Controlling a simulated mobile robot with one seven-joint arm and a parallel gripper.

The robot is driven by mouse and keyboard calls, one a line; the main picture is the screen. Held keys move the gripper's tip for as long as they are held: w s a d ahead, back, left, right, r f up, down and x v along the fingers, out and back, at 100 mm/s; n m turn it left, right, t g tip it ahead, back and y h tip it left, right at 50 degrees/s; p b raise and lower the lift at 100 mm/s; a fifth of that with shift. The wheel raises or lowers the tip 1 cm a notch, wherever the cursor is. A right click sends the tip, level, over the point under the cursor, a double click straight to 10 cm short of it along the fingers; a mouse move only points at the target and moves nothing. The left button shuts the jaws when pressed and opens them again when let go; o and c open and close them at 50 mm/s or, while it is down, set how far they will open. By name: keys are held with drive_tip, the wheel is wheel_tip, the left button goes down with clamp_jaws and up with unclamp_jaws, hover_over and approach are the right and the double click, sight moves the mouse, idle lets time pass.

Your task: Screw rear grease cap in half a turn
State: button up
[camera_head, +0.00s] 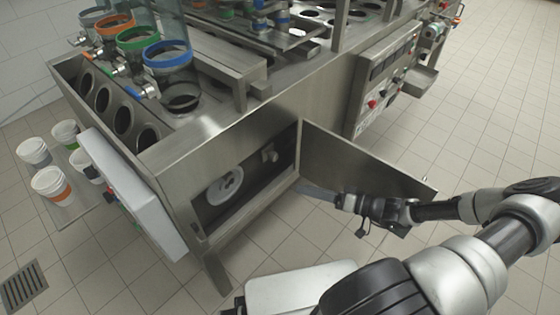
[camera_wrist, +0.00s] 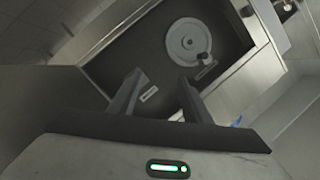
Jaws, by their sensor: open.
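A compartment (camera_head: 208,212) stands open in the machine's side. Inside it, a pale round wheel (camera_head: 225,187) with a small dark knob sits on the back wall; it also shows in the wrist view (camera_wrist: 188,40). A small pale fitting (camera_head: 270,155) sits right of the wheel, and a similar part shows at the wrist view's top right (camera_wrist: 285,7). I cannot tell which part is the rear grease cap. My gripper (camera_head: 306,190) is just outside the opening, by the door's lower edge. In the wrist view its fingers (camera_wrist: 160,76) are apart, with nothing between them.
The open metal door (camera_head: 350,165) stands out to the right, close beside my gripper and forearm. A white box (camera_head: 135,195) juts from the machine's left end. Cups (camera_head: 50,183) stand at the far left.

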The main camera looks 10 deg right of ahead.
drive_tip(key=w+d+f+m+t+h, duration=0.2)
drive_tip(key=d+t, duration=0.2)
drive_tip(key=b, duration=0.3)
approach(276, 158)
drive_tip(key=shift+m+t, duration=0.3)
drive_tip(key=x, duration=0.8)
drive_tip(key=shift+w+a+f, duration=0.1)
drive_tip(key=shift+w+f, duration=0.05)
drive_tip(key=shift+f, duration=0.15)
drive_tip(key=shift+c, duration=0.4)
drive_tip(key=c, duration=1)
drive_tip(key=shift+o, duration=0.2)
drive_tip(key=shift+r+m+p, duration=0.1)
drive_tip(key=shift+m+p, duration=0.2)
drive_tip(key=shift+p, duration=0.2)
